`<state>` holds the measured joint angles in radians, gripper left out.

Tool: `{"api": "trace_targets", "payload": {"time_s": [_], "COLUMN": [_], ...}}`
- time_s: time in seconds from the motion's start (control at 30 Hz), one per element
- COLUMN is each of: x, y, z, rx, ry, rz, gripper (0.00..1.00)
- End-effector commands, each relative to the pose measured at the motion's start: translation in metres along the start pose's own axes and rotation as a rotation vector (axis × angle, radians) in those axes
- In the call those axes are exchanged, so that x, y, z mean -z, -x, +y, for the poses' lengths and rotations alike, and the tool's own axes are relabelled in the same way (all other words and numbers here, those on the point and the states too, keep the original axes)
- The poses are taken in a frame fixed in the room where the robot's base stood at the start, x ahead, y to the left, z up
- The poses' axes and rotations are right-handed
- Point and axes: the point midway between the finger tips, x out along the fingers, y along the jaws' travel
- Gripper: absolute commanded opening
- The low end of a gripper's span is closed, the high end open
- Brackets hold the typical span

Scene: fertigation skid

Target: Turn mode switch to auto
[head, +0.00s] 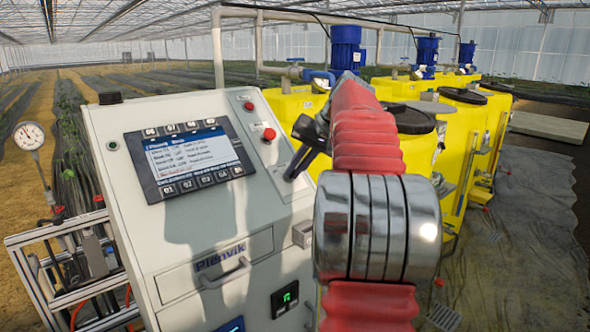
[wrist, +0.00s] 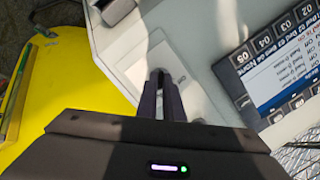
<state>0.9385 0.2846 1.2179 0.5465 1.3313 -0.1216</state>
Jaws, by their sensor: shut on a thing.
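My dark gripper (head: 291,174) reaches the sloped top of the white control cabinet (head: 190,250), on a light plate (head: 283,181) right of the screen. In the wrist view its two fingers (wrist: 159,76) are nearly together, with their tips at the plate (wrist: 190,88). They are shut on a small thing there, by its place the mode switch. The fingers hide the switch almost wholly, so I cannot tell which way it points. A small printed mark on the plate shows just right of the fingertips in the wrist view.
A screen with buttons (head: 187,160) lies left of the plate. A red button (head: 269,134) and a smaller red one (head: 249,106) sit above it. Yellow tanks (head: 300,104) with blue motors (head: 346,50) stand close on the right. A gauge (head: 29,135) stands at the left.

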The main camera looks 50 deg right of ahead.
Motion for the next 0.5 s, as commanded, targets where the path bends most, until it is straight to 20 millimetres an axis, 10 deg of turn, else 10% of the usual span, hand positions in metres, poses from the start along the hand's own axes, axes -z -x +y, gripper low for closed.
{"api": "trace_targets", "payload": {"time_s": [0.5], "x": [-0.0005], "y": [-0.0005], "z": [0.0004], "rx": [-0.001], "ry": [0.001], "rz": [-0.002], "gripper": [0.26]}}
